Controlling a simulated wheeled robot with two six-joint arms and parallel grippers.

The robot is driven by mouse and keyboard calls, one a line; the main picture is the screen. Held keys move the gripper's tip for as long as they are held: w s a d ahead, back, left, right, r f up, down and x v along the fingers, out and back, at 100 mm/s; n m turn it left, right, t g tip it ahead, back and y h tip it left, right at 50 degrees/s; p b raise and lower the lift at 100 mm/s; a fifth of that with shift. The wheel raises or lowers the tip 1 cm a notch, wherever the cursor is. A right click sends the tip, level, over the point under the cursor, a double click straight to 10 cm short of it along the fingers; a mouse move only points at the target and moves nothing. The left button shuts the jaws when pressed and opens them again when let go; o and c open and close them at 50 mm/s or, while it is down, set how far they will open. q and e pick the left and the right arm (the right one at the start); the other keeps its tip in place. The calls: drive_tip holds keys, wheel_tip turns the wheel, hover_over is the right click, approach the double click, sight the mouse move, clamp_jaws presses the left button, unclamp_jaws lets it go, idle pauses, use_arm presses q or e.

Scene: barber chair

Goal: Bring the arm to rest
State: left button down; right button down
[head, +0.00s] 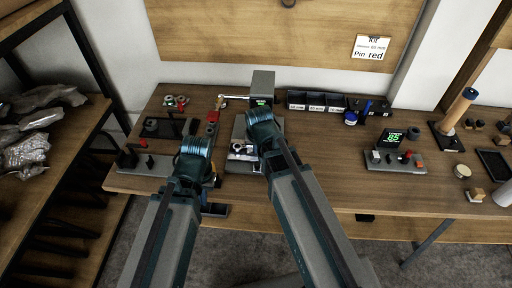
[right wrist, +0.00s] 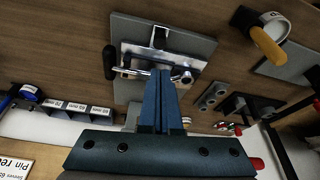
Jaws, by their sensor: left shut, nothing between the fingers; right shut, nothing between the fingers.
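My left arm comes in from the lower left of the head view. Its teal gripper end (head: 195,150) is over the left part of the bench, and its fingertips are hard to make out. My right gripper (head: 262,130) is over the grey fixture at the bench's middle. In the right wrist view, the right gripper's two blue fingers (right wrist: 160,100) are together with nothing between them. Behind them is a grey plate (right wrist: 200,45) with a metal block, a black-knobbed lever and a small metal ring. I cannot tell whether the fingers touch it.
The wooden bench (head: 330,195) has bare room right of my right arm. A lit display reading 85 (head: 394,137), black bins (head: 316,101) and a blue tape roll (head: 350,117) stand there. An orange-handled tool (right wrist: 268,46) lies near the fixture. A shelf with wrapped packets (head: 35,145) is at left.

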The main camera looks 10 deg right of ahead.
idle(0.4)
drive_tip(key=s+a+f+n+g, duration=0.1)
drive_tip(key=s+a+n+g, duration=0.3)
drive_tip(key=s+a, duration=0.4)
drive_tip(key=s+n, duration=0.1)
drive_tip(key=s, duration=0.5)
drive_tip(key=shift+s+n+h, duration=0.3)
drive_tip(key=shift+s+h, duration=0.1)
